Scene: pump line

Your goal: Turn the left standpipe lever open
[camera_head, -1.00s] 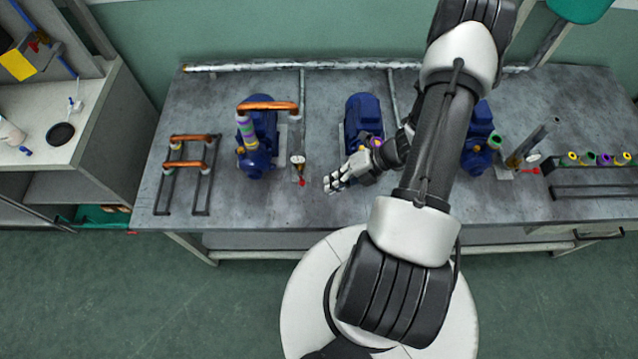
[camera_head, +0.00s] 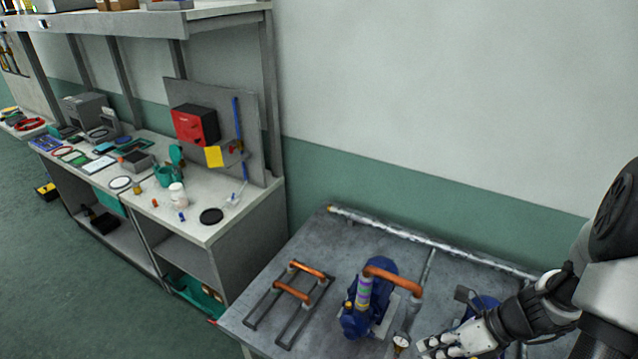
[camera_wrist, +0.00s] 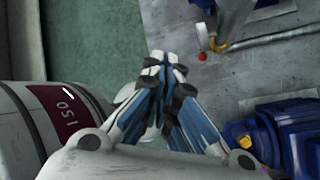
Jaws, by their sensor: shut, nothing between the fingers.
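The left standpipe shows in the head view by its round white gauge (camera_head: 401,341), beside the left blue pump and low in the picture. Its lever is not clearly visible there. In the wrist view a red knob (camera_wrist: 202,57), apparently the lever's end, sits near a yellow ring and a grey pipe; the lever's angle is hard to tell. My gripper (camera_head: 428,346) is just right of the gauge. In the wrist view my gripper (camera_wrist: 166,62) has its fingertips together and empty, left of the red knob and apart from it.
The left blue pump (camera_head: 355,322) carries a copper pipe (camera_head: 393,280). A black rack (camera_head: 290,301) with copper pipes stands left of it. Another blue pump (camera_wrist: 270,140) is close on the right in the wrist view. A cluttered side bench (camera_head: 235,222) stands at the left.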

